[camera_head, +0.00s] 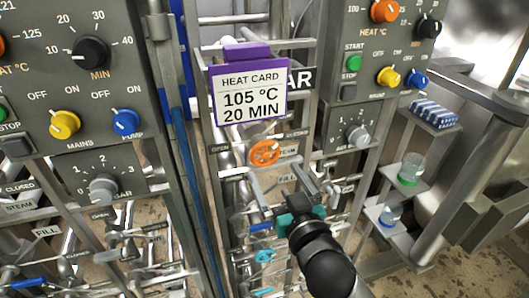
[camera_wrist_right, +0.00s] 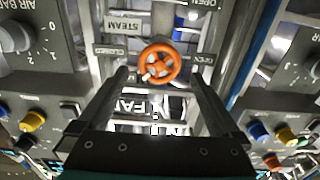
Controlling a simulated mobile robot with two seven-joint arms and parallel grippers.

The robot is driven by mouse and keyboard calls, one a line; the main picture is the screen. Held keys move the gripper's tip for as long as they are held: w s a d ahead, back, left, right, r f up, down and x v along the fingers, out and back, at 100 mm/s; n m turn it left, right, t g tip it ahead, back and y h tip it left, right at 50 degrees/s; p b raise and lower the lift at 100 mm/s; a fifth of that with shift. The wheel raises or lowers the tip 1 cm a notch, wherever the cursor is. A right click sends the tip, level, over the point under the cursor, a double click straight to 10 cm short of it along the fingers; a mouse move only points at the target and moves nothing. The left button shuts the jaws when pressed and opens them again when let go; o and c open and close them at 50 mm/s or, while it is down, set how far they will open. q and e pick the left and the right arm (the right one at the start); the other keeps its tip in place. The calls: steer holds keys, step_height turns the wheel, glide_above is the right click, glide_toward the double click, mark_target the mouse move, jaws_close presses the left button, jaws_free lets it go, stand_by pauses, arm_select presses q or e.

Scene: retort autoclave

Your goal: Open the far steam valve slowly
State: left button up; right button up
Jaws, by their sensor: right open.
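The orange steam valve handwheel (camera_head: 264,152) sits on the pipework below the heat card in the head view, beside a STEAM label. It also shows in the right wrist view (camera_wrist_right: 159,63), near the middle, with OPEN and CLOSED labels on either side. My right gripper (camera_head: 273,174) is just below the wheel in the head view. In the wrist view my right gripper (camera_wrist_right: 158,74) has its two fingers spread apart, one on each side of the wheel in the picture. Nothing is held between them. I cannot tell how far the wheel is from the fingertips. My left gripper is not in view.
A purple heat card (camera_head: 249,92) reading 105 °C, 20 MIN hangs above the wheel. Control panels (camera_head: 75,70) with knobs flank the pipework. Blue-handled valves (camera_head: 262,255) lie lower. Jars (camera_head: 411,168) stand on small shelves at right.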

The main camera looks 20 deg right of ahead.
mark_target(266, 158)
steer(key=shift+w+a, duration=0.15)
steer(key=shift+w, duration=3.7)
steer(key=shift+c, duration=0.2)
steer(key=c, duration=1.1)
steer(key=shift+p, duration=0.3)
